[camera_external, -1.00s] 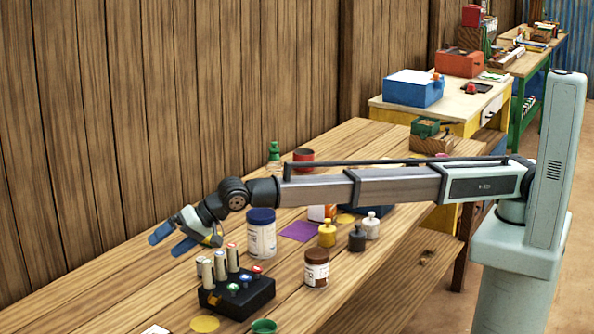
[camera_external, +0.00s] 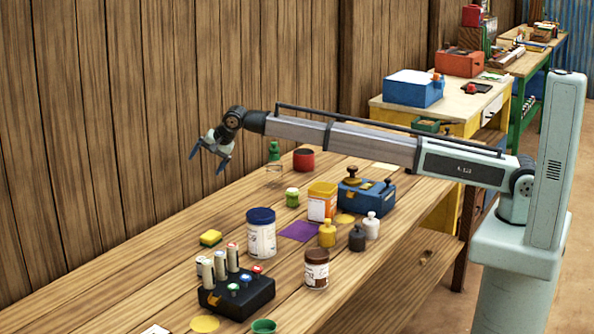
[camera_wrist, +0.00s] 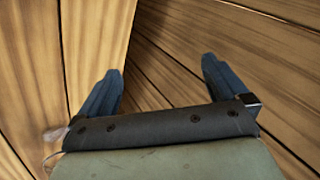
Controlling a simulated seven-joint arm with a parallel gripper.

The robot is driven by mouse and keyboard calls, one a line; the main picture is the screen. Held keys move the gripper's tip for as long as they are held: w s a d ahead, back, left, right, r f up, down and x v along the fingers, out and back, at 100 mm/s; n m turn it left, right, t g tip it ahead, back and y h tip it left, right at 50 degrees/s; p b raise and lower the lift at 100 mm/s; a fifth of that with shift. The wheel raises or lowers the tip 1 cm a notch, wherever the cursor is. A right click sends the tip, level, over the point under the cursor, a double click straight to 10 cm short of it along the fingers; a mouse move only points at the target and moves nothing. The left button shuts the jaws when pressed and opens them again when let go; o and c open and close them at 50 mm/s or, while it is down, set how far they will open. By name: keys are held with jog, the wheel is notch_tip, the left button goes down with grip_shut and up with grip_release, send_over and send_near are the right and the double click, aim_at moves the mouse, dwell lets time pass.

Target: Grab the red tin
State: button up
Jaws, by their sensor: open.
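The red tin (camera_external: 303,160) stands at the back of the wooden table, near the plank wall, in the external view. It is short and round, with a dark top or opening. My gripper (camera_external: 208,159) is open and empty, raised above the table to the left of the tin and apart from it. In the wrist view my gripper's two blue fingers (camera_wrist: 160,85) are spread, with only wood planks between and beyond them. The red tin does not show in the wrist view.
A green-capped bottle (camera_external: 274,152) stands just left of the tin. A green-lidded jar (camera_external: 292,198), an orange-and-white container (camera_external: 322,203) and a blue box with knobs (camera_external: 366,196) stand nearer. A black block with cylinders (camera_external: 237,297) is at front. The table's left end is mostly clear.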

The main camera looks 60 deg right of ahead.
jog(key=w+d+m+g+h, duration=0.1)
jog(key=w+d+m, duration=0.15)
jog(key=d, duration=1.35)
jog(key=n+g, duration=0.1)
jog(key=g, duration=0.5)
send_near(304, 160)
jog(key=w+d+r, duration=0.2)
jog(key=d, duration=0.1)
notch_tip(304, 160, down, 14)
jog(key=shift+w+d+r, duration=0.1)
jog(key=shift+r, duration=0.05)
jog(key=c, duration=0.8)
jog(key=shift+c, duration=0.2)
jog(key=shift+r, duration=0.15)
